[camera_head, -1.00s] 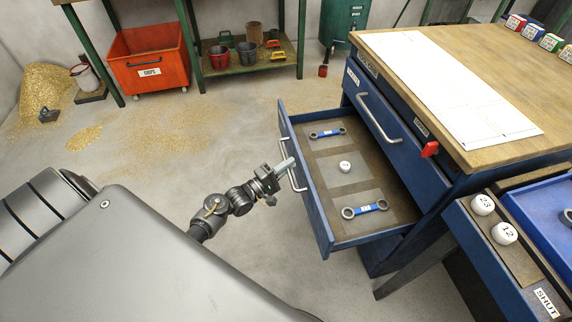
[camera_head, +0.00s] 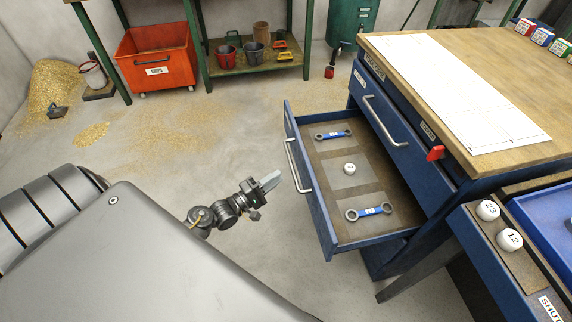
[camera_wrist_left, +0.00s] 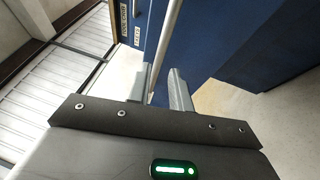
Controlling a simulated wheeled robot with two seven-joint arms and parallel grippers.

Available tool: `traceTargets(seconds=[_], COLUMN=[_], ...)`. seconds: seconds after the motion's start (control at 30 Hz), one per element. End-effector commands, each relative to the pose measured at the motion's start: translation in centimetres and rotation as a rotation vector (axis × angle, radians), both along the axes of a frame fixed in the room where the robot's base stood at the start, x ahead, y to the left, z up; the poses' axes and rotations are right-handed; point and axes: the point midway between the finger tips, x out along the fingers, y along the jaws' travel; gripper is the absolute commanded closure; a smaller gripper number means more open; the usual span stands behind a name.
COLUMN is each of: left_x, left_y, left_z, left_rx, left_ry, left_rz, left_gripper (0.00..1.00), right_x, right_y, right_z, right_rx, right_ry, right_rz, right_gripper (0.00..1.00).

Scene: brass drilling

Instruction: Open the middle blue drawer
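The blue drawer (camera_head: 318,206) below the bench's closed upper drawer (camera_head: 405,148) is pulled far out. Inside lie two blue-labelled wrenches (camera_head: 333,134) (camera_head: 369,210) and a white round knob-like piece (camera_head: 349,168) between them. The drawer's silver handle (camera_head: 297,165) is on its front. My left gripper (camera_head: 270,181) is just left of this handle, apart from it. In the left wrist view, its two fingers (camera_wrist_left: 163,88) are spread, with the handle bar (camera_wrist_left: 164,50) seen ahead, in line with the gap. My right gripper is not in view.
The wooden bench top (camera_head: 490,165) bears a white sheet. A side unit with white knobs marked 23 and 12 (camera_head: 509,239) stands at right. An orange bin (camera_head: 156,55) and a green shelf (camera_head: 250,68) stand at the back.

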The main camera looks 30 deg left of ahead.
Motion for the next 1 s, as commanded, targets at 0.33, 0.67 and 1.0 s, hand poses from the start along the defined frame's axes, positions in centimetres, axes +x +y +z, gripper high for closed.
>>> traceTargets(seconds=[0.33, 0.67, 1.0], left_x=[-3.3, -3.4, -3.6], left_y=[1.3, 1.3, 1.0], left_z=[-0.6, -0.6, -2.2], left_rx=[0.000, 0.000, 0.067], left_ry=[0.000, 0.000, 0.044], left_rz=[-0.001, -0.001, 0.027], left_gripper=[0.79, 0.79, 0.79], right_x=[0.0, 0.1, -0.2], right_y=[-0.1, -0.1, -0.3], right_z=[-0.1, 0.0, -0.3], right_rx=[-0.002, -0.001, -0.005], right_ry=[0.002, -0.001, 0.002], right_rz=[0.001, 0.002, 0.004], right_gripper=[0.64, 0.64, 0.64])
